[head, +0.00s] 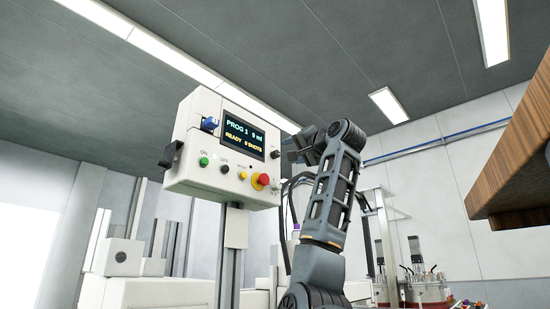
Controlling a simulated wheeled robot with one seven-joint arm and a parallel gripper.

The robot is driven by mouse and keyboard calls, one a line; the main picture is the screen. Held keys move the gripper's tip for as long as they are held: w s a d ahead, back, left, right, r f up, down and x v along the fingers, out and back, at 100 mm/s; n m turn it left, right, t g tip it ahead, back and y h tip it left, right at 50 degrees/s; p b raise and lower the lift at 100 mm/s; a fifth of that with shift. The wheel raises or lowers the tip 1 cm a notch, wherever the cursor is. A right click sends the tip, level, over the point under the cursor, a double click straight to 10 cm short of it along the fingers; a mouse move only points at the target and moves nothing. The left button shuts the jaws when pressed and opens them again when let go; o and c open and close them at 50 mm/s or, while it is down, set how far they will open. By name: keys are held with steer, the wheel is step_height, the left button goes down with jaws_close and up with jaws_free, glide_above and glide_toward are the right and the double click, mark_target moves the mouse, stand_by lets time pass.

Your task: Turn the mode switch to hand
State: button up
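A white control box (184,176) on a post stands left of centre. Its lit display (244,137) reads "PROG 1" and "READY" with small figures. A blue knob (210,124) sits left of the display, and a black part sticks out from the box's left side (170,154). I cannot tell for certain which control is the mode switch, and no "hand" marking is readable. My gripper (290,151) is near the box's right edge, dark and partly hidden by my arm. Its fingers are not clear, and I cannot tell whether it touches the box.
Below the display are a green button (204,161), a black button (225,169), a yellow button (243,175) and a red mushroom button (263,179). A wooden edge (510,165) juts in at right. Equipment with red parts (428,292) stands at lower right.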

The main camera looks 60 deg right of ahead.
mark_target(278, 154)
steer(key=p+x, duration=0.2)
steer(key=x, duration=0.4)
steer(key=shift+w+d+r+p, duration=0.1)
steer(key=shift+w+d+p, duration=0.25)
steer(key=shift+w, duration=0.2)
steer(key=shift+a, duration=0.1)
steer(key=shift+c, duration=0.5)
jaws_close()
